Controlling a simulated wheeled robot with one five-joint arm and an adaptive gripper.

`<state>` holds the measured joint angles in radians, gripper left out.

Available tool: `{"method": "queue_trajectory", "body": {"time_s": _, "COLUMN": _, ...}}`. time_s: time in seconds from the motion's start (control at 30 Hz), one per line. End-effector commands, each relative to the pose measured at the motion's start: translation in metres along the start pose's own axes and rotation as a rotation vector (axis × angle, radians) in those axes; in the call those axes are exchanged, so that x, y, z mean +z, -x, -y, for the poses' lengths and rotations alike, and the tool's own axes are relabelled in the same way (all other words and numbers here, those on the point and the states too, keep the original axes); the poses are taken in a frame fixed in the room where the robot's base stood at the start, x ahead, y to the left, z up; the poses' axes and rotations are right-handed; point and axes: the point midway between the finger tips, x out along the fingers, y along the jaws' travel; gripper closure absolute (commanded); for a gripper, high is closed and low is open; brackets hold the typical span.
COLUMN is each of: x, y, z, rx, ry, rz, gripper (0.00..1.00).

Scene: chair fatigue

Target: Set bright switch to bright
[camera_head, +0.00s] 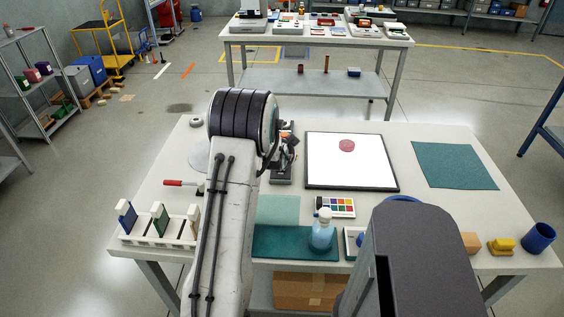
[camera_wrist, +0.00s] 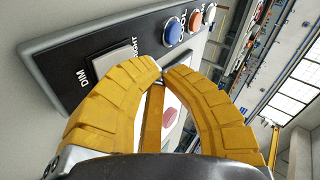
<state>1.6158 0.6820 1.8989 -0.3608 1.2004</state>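A black control panel (camera_wrist: 60,70) fills the upper left of the wrist view. It carries a pale rocker switch (camera_wrist: 108,64) with "DIM" at its left end and "BRIGHT" at its right end, partly behind a finger. My gripper (camera_wrist: 162,69) has yellow fingers with their tips together and nothing seen between them. The tips appear just right of the switch's BRIGHT end; I cannot tell whether they touch it. Which way the switch is tilted is unclear. In the head view my arm hides much of the area around the gripper.
On the panel, a blue button (camera_wrist: 173,31) marked "COOL" and an orange button (camera_wrist: 195,20) are beside the switch. In the head view, a black-framed white board (camera_head: 340,172) with a red disc (camera_head: 347,145), a spray bottle (camera_head: 321,232) and a rack (camera_head: 155,236) occupy the table.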

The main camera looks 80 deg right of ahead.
Motion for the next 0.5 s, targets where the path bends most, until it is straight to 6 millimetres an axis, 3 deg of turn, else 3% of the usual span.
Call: {"method": "queue_trajectory", "body": {"time_s": 0.5, "x": 0.0026, "y": -0.0061, "z": -0.0055, "rx": -0.001, "ry": 0.000, "rz": 0.000, "gripper": 1.00}}
